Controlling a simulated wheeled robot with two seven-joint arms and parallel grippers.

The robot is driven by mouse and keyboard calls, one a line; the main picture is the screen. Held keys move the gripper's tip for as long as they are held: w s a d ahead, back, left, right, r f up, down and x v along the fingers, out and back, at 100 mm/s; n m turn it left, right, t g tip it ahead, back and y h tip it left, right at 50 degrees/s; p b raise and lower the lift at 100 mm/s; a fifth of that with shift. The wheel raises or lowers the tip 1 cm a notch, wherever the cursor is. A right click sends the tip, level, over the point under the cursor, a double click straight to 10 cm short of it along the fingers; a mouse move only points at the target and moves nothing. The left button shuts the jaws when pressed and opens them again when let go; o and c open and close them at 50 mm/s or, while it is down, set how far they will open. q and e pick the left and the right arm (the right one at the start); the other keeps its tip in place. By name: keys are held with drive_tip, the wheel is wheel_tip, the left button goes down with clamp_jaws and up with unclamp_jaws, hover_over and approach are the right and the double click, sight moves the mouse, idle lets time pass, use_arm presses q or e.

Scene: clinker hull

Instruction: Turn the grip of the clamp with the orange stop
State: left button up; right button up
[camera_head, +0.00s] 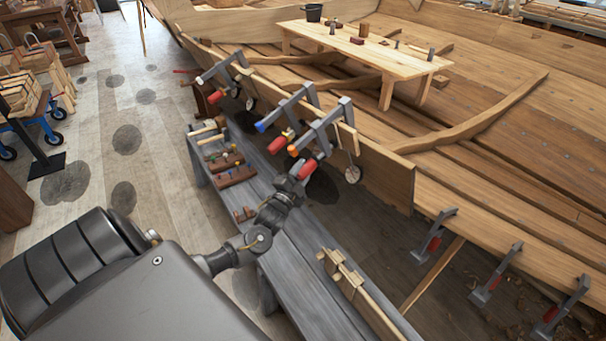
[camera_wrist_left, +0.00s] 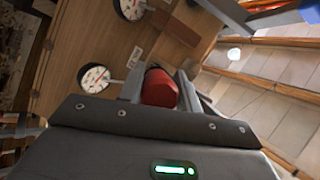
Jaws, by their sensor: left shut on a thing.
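The clamp with the orange stop (camera_head: 320,130) is a grey bar clamp on the hull's plank edge, nearest of three clamps there. Its orange stop (camera_head: 292,150) shows at the bar's lower left end. Its red grip (camera_head: 308,167) hangs below the bar. My left gripper (camera_head: 300,178) reaches up from below and is shut on this grip. In the left wrist view the red grip (camera_wrist_left: 160,88) sits between the two fingers (camera_wrist_left: 161,98), which partly hide it. My right gripper is not in view.
The blue-stop clamp (camera_head: 290,104) is close beside, with another clamp (camera_head: 226,68) farther back. A grey bench (camera_head: 300,290) with tools runs under my arm. Round dials (camera_head: 352,174) hang by the plank. More clamps (camera_head: 435,232) stand at right.

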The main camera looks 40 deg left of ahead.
use_arm(q)
drive_tip(key=shift+f+m+t+y, duration=0.1)
drive_tip(key=shift+m+t+y, duration=0.2)
drive_tip(key=shift+m, duration=0.4)
drive_tip(key=o, duration=1)
drive_tip(key=shift+s, duration=0.15)
drive_tip(key=b+v, duration=0.2)
drive_tip(key=v, duration=0.8)
drive_tip(key=shift+s, duration=0.35)
